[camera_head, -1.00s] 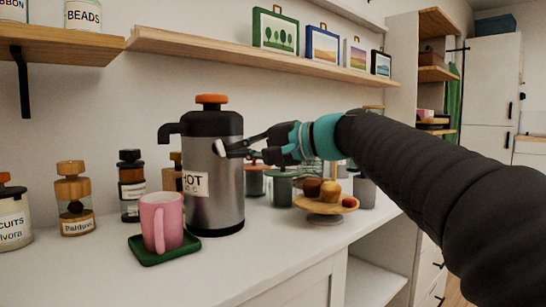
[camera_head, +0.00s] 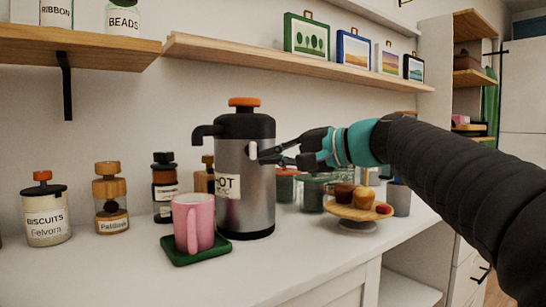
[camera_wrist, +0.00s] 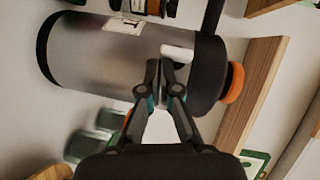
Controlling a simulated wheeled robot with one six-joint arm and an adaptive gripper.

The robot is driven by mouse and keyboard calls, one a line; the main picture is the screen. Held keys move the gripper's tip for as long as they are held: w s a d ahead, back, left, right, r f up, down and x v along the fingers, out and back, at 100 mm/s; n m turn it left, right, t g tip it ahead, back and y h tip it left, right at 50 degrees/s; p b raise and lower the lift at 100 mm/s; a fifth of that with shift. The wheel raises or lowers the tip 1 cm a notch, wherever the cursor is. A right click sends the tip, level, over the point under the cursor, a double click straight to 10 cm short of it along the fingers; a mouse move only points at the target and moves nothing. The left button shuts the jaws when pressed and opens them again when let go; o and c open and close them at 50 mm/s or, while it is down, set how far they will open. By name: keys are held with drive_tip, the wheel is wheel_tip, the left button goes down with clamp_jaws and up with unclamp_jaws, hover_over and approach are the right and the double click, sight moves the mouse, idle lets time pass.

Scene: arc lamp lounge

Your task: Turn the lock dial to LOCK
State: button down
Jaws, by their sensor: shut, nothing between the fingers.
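A steel dispenser pot (camera_head: 247,195) with a black top and an orange knob (camera_head: 244,102) stands upright on the white counter. A small white dial handle (camera_head: 254,150) sits high on its side, and it also shows in the wrist view (camera_wrist: 177,53). In the head view the handle looks roughly upright. No lock marking is readable. My gripper (camera_head: 263,156) is shut and empty, with its fingertips right at the handle. In the wrist view the fingertips (camera_wrist: 160,64) lie just below the handle; I cannot tell whether they touch it.
A pink mug (camera_head: 194,222) on a green coaster (camera_head: 184,257) stands in front of the pot. A wooden cake stand (camera_head: 350,211) with muffins and several canisters are on the right, under my arm. Jars stand left. A wooden shelf (camera_head: 290,62) runs above.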

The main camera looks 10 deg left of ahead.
drive_tip(key=s+d, duration=0.1)
drive_tip(key=d, duration=1.2)
drive_tip(key=s+d+f+h+p, duration=0.3)
drive_tip(key=s+d+f+h, duration=0.2)
drive_tip(key=f, duration=0.5)
drive_tip(key=s+d+f+n+h+p, duration=0.1)
drive_tip(key=s+d+f+h+p, duration=0.1)
drive_tip(key=s+d+f+h, duration=0.3)
drive_tip(key=s+d+f+h+p, duration=0.3)
drive_tip(key=s+d+f+h, duration=0.2)
drive_tip(key=s+f, duration=0.6)
wheel_tip(320, 180, down, 4)
drive_tip(key=shift+s+d+f+t+p, duration=0.1)
drive_tip(key=shift+s+d+t+p, duration=0.15)
drive_tip(key=shift+s+t+p, duration=0.05)
